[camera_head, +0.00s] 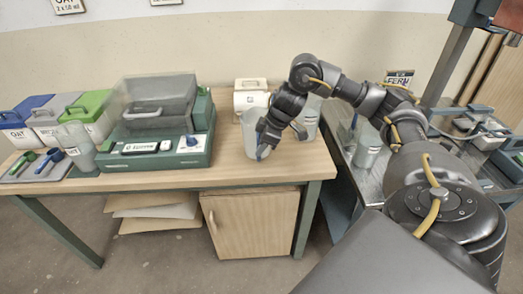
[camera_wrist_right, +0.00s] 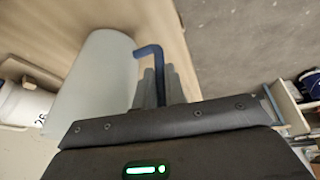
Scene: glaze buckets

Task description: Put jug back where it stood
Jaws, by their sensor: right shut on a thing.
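The jug (camera_head: 252,138) is pale grey with a blue handle, near the right end of the wooden table (camera_head: 240,177). My right gripper (camera_head: 270,141) is beside it on its right, shut on the blue handle. In the right wrist view the pale jug body (camera_wrist_right: 92,82) lies left of the fingers (camera_wrist_right: 158,88), with the blue handle (camera_wrist_right: 150,50) between them. The jug is about upright, at or just above the table top; I cannot tell whether its base touches. My left gripper is out of view.
A green machine with a grey lid (camera_head: 165,105) stands left of the jug. A white box (camera_head: 251,92) and a pale container (camera_head: 308,112) stand behind it. Bins (camera_head: 52,118) fill the left end. A metal bench (camera_head: 345,160) is right of the table.

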